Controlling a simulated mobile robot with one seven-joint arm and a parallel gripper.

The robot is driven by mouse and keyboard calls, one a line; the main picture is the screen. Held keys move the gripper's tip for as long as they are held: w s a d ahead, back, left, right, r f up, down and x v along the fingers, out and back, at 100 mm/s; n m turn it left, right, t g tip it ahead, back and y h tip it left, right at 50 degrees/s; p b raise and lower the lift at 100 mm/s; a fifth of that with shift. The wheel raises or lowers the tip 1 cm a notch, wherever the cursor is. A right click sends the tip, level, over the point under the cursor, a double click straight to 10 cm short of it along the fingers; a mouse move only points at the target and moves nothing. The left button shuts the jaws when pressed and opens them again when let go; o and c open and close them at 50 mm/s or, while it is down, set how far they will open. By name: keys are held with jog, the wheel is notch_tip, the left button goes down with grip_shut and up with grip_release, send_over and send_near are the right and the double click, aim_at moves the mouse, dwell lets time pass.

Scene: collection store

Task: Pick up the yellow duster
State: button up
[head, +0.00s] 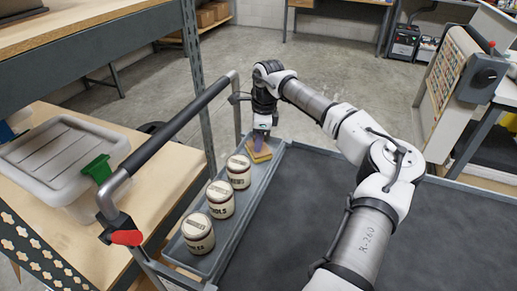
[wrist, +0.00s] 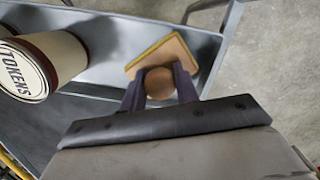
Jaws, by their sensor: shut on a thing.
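The yellow duster (head: 262,156) is at the far end of the long grey tray section of my cart. In the wrist view the duster (wrist: 181,50) has a tan top, a yellow edge and a round brown knob (wrist: 159,83). My gripper (head: 260,138) points down over it. In the wrist view the fingers of my gripper (wrist: 159,92) are shut on the knob, one on each side. The near part of the duster is hidden by the fingers. I cannot tell whether its underside touches the tray floor.
A dark handrail (head: 180,125) runs along the left. The cart's dark deck (head: 300,200) is clear.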

jog(key=shift+r, duration=0.15)
notch_tip(320, 180, up, 20)
jog(key=shift+f+b, duration=0.1)
jog(key=shift+b, duration=0.75)
jog(key=o, duration=0.5)
jog(key=shift+c, duration=1.4)
